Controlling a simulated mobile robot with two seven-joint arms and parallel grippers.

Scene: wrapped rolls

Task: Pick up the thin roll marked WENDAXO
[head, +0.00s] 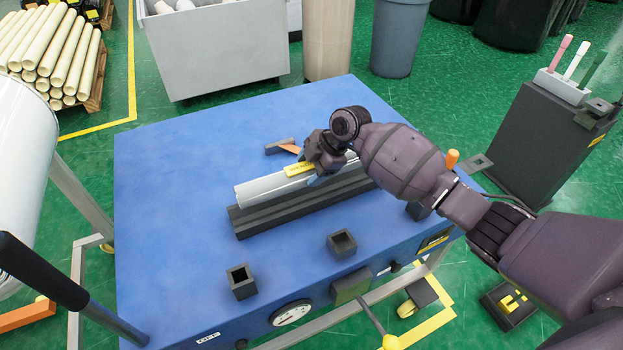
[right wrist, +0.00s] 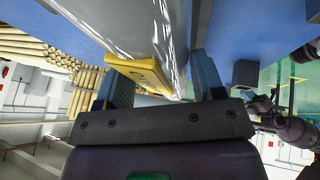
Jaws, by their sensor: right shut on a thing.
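A thin, shiny white-grey wrapped roll (head: 259,188) lies along a black grooved cradle (head: 290,207) on the blue table. It carries a yellow label (head: 299,169); the lettering is too small to read in the head view. My right gripper (head: 318,172) is over the roll just right of the label and hides part of it. In the right wrist view my gripper (right wrist: 160,80) has one finger on each side of the roll (right wrist: 140,35), shut on it near the yellow label (right wrist: 142,73).
The blue table (head: 170,220) has clear space at its left. Two small black square holders (head: 241,282) (head: 341,244) stand near its front edge. A small grey-and-orange tool (head: 283,147) lies behind the roll. A dark cabinet (head: 545,140) with coloured handles stands at right.

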